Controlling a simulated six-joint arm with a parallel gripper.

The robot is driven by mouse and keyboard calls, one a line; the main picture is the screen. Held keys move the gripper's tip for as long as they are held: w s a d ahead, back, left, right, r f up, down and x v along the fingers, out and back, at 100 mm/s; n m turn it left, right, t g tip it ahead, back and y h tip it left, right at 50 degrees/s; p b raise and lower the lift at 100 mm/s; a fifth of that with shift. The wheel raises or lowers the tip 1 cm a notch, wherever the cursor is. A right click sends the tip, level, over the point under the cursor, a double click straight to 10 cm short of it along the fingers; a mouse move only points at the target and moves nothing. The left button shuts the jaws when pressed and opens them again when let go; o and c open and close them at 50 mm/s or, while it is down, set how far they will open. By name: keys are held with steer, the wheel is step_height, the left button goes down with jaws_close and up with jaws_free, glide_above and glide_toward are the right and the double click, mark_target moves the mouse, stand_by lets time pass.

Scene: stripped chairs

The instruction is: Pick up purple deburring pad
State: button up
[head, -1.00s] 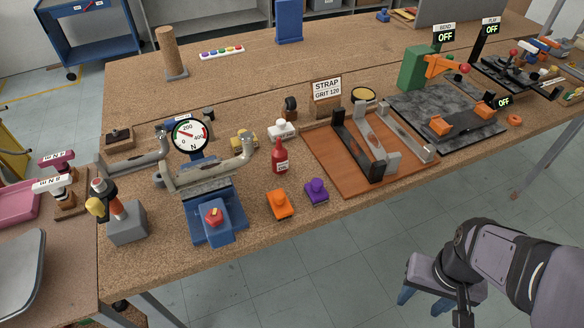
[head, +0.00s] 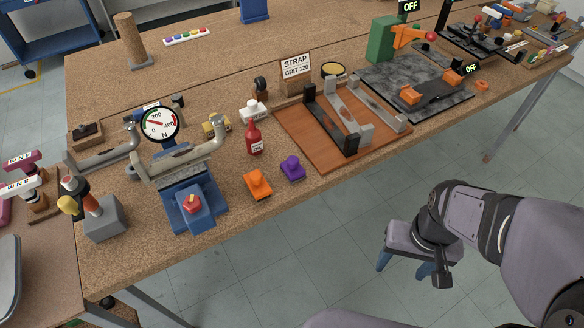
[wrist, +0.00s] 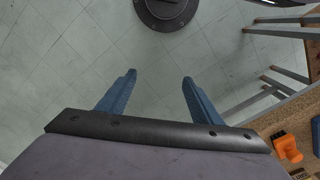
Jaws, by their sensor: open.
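The purple deburring pad (head: 292,168) lies near the front edge of the workbench in the head view, just right of an orange pad (head: 257,185). It has a knob on top. My gripper (head: 405,275) is open and empty, over the floor in front of the bench, to the right of and apart from the purple pad. In the wrist view my gripper (wrist: 158,80) shows two blue fingers spread apart with only floor between them. The orange pad (wrist: 288,148) shows at the lower right of the wrist view. I cannot make out the purple pad there.
A red bottle (head: 254,137) stands behind the pads. A wooden board with metal bars (head: 300,138) lies to their right, and a blue clamp fixture with a dial (head: 192,200) stands to their left.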

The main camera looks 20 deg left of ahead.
step_height(320, 180, up, 4)
steer(key=n+t+y+b, duration=0.3)
steer(key=n+b, duration=0.4)
steer(key=n, duration=0.2)
glide_above(294, 161)
steer(key=s+d, duration=0.1)
steer(key=d, duration=0.1)
steer(key=shift+s+a, duration=0.1)
steer(key=shift+a, duration=0.1)
steer(key=shift+p+x, duration=0.85)
steer(key=shift+x, duration=2.85)
steer(key=shift+s+a, duration=0.1)
steer(key=shift+s, duration=0.05)
steer(key=shift+c, duration=0.3)
steer(key=c, duration=1.1)
steer(key=shift+r, duration=0.15)
